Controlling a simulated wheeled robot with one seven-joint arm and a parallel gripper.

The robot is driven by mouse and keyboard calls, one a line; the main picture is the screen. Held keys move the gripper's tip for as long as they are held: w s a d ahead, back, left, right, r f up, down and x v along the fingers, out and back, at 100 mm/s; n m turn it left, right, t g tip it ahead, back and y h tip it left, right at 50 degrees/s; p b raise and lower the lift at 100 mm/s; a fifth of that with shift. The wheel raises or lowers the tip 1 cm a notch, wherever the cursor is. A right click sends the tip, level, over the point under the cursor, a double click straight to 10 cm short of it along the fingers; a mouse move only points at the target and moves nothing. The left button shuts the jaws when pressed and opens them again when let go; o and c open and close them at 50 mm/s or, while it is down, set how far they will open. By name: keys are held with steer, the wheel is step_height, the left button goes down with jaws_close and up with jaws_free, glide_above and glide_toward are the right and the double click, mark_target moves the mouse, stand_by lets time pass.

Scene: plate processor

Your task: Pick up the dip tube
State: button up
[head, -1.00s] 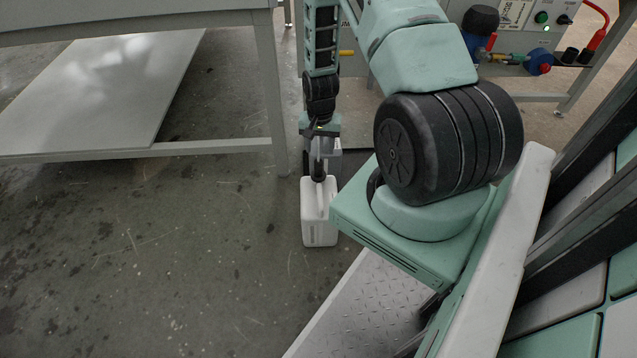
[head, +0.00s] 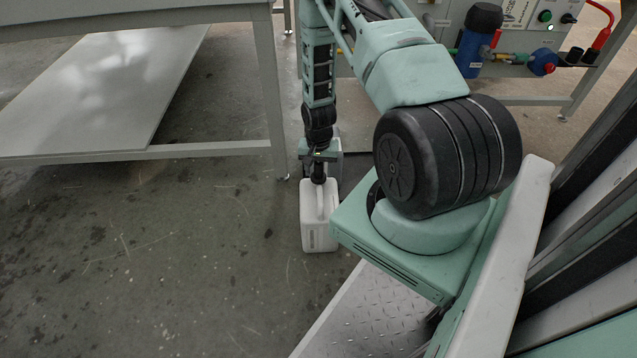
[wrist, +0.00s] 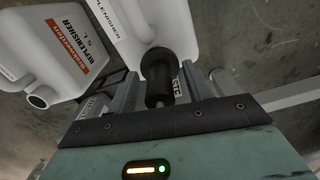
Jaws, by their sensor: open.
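The dip tube (head: 318,174) shows as a short black cylinder standing at the top of a white canister (head: 319,228) on the floor. Any lower part is hidden. In the wrist view the black cylinder (wrist: 159,72) sits between the two grey fingers of my gripper (wrist: 158,90). The fingers are open, one on each side of it, with gaps showing. In the head view my gripper (head: 319,156) points down, right above and around the top of the black cylinder. Its fingertips are hard to make out there.
In the wrist view a white canister labelled Replenisher (wrist: 65,50) with an open spout stands at left, and another white canister (wrist: 150,18) is close by. A grey table (head: 140,12) with a lower shelf (head: 100,85) is at left. Floor (head: 190,270) left of the canister is clear.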

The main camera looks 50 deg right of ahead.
jaws_close()
steer(key=shift+r, duration=0.15)
step_height(320, 180, up, 51)
steer(key=p, duration=3)
steer(key=shift+r+p, duration=0.15)
steer(key=shift+p, duration=0.2)
